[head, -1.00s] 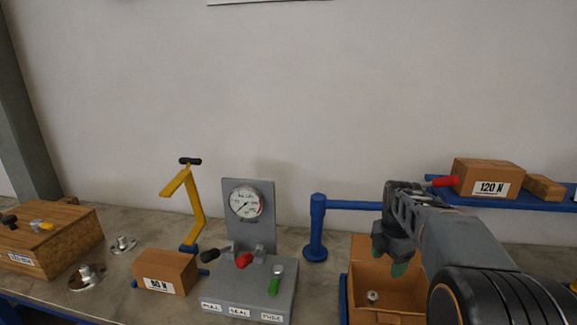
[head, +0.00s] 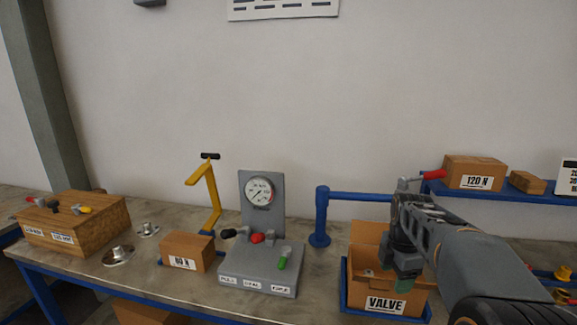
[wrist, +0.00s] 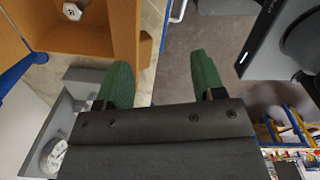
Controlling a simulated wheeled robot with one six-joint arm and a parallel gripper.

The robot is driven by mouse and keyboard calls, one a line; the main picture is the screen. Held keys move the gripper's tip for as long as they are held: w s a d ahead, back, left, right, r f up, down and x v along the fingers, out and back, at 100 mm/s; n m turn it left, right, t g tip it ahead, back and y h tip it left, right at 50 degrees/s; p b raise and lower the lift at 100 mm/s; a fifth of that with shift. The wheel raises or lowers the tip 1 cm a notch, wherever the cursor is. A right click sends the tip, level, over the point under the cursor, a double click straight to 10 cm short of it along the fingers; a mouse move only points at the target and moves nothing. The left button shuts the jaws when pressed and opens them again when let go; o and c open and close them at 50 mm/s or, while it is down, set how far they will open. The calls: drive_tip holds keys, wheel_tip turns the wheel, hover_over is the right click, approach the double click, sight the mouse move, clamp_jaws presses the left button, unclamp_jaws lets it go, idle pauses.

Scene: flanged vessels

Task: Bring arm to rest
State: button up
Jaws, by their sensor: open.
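My gripper (head: 405,283) hangs at the end of my arm on the right of the head view, in front of the open cardboard VALVE box (head: 385,304). In the wrist view its two green fingertips (wrist: 158,80) are apart with nothing between them. The box (wrist: 88,42) shows at the upper left of the wrist view, with a metal fitting (wrist: 72,11) inside it. In the head view my gripper covers part of the box.
The grey gauge stand (head: 262,264) with coloured levers stands left of the box. A blue post with a horizontal bar (head: 320,217) rises behind. A 60 N box (head: 187,251), flanged parts (head: 118,255) and a wooden block (head: 76,222) are further left. A 120 N box (head: 474,173) sits on the right shelf.

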drive_tip(key=s+a+f+m+t, duration=0.1)
drive_tip(key=s+a+m, duration=0.3)
drive_tip(key=s+m, duration=0.3)
drive_tip(key=s+a+f+m+t, duration=0.2)
drive_tip(key=s+a+m, duration=0.2)
drive_tip(key=s+m, duration=0.4)
drive_tip(key=shift+a+f+m+t, duration=0.2)
drive_tip(key=shift+a+m+t, duration=0.15)
drive_tip(key=shift+m, duration=1.85)
